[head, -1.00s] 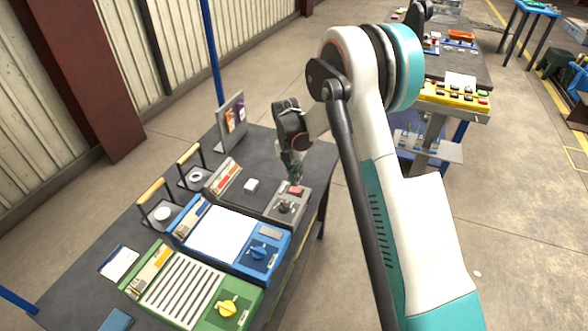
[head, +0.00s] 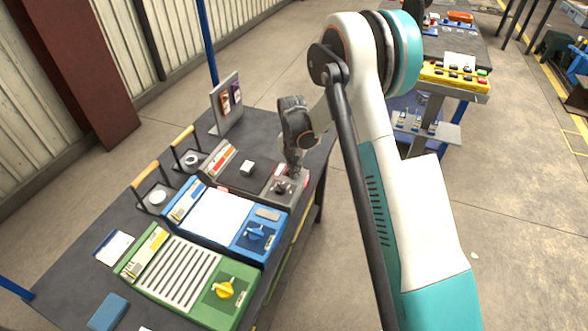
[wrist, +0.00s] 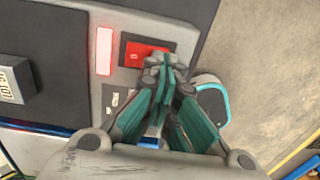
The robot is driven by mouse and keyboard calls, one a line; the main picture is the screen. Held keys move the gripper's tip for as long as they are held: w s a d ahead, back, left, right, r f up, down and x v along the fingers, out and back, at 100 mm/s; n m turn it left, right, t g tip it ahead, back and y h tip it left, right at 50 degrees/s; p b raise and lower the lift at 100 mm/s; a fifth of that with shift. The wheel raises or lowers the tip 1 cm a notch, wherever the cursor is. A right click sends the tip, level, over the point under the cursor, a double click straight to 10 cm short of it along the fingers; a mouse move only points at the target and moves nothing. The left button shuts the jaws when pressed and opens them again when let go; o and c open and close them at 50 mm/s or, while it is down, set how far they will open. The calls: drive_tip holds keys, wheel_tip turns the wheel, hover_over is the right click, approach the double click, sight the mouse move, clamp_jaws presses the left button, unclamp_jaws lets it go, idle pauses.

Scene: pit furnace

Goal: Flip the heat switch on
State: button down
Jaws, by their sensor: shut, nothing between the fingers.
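The heat switch is a red rocker (wrist: 140,52) in a dark frame on a grey control panel (wrist: 128,80). A pale strip (wrist: 104,50) with a bright red-pink edge lies to its left and looks lit. My gripper (wrist: 158,68) is shut and empty, its fingertips over the right part of the switch. Contact cannot be told, and the fingers hide part of the rocker.
A blue unit (head: 262,215) with a blue knob and a green unit (head: 240,270) with a yellow knob stand nearer on the dark bench (head: 70,290). A small white block (head: 247,168) sits left of my gripper. Wooden-handled tools (head: 146,174) and an upright display (head: 226,104) stand behind.

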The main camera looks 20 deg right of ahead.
drive_tip(key=shift+w+a, duration=0.1)
drive_tip(key=shift+a, duration=0.05)
drive_tip(key=shift+w+a+r, duration=0.2)
drive_tip(key=shift+w+a, duration=0.2)
drive_tip(key=shift+a, duration=0.1)
drive_tip(key=shift+r, duration=0.1)
